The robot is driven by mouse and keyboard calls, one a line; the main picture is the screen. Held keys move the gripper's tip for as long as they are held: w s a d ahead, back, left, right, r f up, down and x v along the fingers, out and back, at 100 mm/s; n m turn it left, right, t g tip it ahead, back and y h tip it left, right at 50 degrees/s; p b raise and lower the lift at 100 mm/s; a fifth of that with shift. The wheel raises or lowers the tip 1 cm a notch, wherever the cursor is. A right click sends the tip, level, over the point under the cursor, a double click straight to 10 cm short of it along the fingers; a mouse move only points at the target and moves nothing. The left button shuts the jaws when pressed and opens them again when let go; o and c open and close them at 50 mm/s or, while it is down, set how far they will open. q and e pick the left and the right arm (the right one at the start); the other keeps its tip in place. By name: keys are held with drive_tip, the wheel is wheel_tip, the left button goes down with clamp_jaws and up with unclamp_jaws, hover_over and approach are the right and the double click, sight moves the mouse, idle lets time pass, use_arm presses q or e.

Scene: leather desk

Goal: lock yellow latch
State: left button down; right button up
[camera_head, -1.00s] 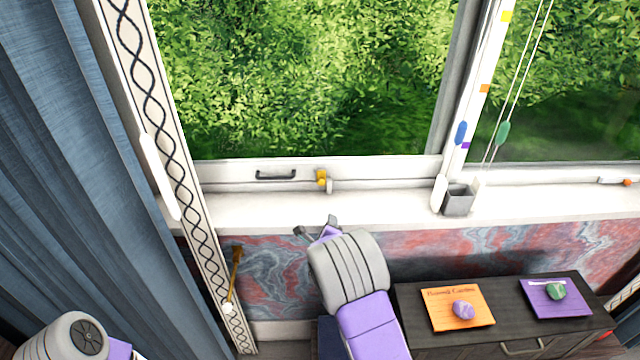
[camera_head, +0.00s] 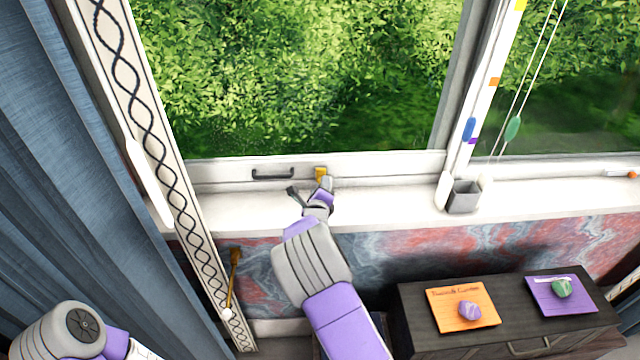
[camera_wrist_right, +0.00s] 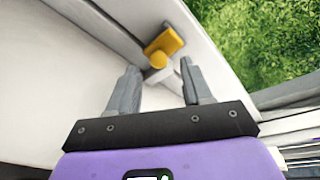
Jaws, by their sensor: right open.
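The yellow latch (camera_head: 320,173) sits on the bottom rail of the window, just right of the dark handle. In the head view my right gripper partly covers it. The right wrist view shows the latch (camera_wrist_right: 164,46) with its rounded yellow knob and a pale catch piece below. My right gripper (camera_head: 308,190) is open, just in front of the latch. In the right wrist view its two fingers (camera_wrist_right: 157,78) are spread, with the latch beyond and between their tips; I cannot tell whether they touch it. My left arm shows at the lower left, but its gripper is out of view.
A dark pull handle (camera_head: 273,174) is on the window rail left of the latch. A dark cabinet (camera_head: 410,310) holds an orange book (camera_head: 447,310) and a purple book (camera_head: 545,300) with stones.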

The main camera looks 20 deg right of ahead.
drive_tip(key=shift+x, duration=1.7)
drive_tip(key=shift+a, duration=0.1)
drive_tip(key=shift+c, duration=0.4)
clamp_jaws()
drive_tip(key=f+t+b, duration=0.1)
drive_tip(key=b, duration=1)
drive_tip(key=shift+w, duration=0.1)
drive_tip(key=shift+r+t+h+b, duration=0.1)
drive_tip(key=shift+t+h+b, duration=0.2)
drive_tip(key=shift+b, duration=0.15)
drive_tip(key=shift+r, duration=0.1)
